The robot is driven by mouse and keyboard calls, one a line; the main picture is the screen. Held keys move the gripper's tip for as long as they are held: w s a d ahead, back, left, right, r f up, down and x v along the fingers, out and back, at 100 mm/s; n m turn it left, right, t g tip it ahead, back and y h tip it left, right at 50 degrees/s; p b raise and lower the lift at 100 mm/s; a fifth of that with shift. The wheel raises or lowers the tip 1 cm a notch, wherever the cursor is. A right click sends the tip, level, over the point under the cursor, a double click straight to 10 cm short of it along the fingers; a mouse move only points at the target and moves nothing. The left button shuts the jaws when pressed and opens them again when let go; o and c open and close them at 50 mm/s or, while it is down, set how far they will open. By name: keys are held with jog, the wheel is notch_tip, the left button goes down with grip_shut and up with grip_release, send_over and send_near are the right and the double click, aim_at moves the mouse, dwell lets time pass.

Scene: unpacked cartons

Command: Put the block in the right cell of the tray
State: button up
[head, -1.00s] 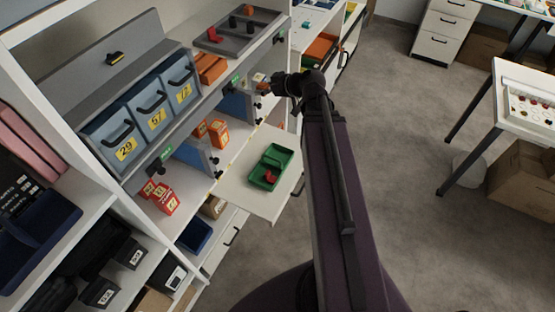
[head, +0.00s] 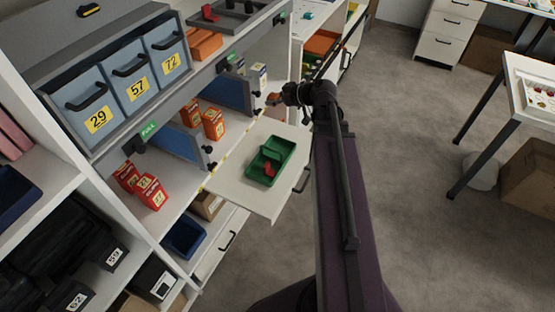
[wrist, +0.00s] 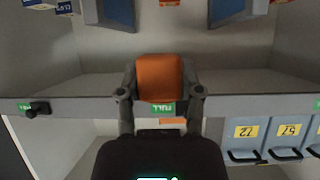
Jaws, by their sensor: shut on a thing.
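My gripper (wrist: 160,98) is shut on an orange block (wrist: 160,77), with one finger on each side of it in the wrist view. In the head view, my gripper is at the far end of my arm, in front of the shelf unit and beyond the tray; its fingers are hard to make out there. The green tray (head: 287,144) lies on a white pull-out board (head: 237,184) and has a divider across it. A red piece (head: 268,170) lies in the near part of the tray. The block is apart from the tray.
Orange-red boxes (head: 213,124) and red boxes (head: 150,191) stand on the shelf beside the board. Blue panels (head: 183,143) hang in the shelf opening. Numbered grey-blue bins (head: 129,83) stand above. Open floor (head: 415,200) lies to the right.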

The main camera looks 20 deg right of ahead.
jog(key=b, duration=1.7)
send_over(286, 154)
notch_tip(286, 154, down, 18)
jog(key=shift+f, duration=0.15)
jog(key=shift+a, duration=0.1)
notch_tip(286, 154, down, 6)
jog(key=b, duration=0.6)
jog(key=shift+f, duration=0.1)
jog(key=shift+f, duration=0.1)
jog(key=shift+f+b, duration=1.8)
jog(key=shift+b, duration=0.25)
jog(key=shift+f, duration=0.15)
jog(key=o, duration=0.9)
jog(key=shift+o, duration=0.2)
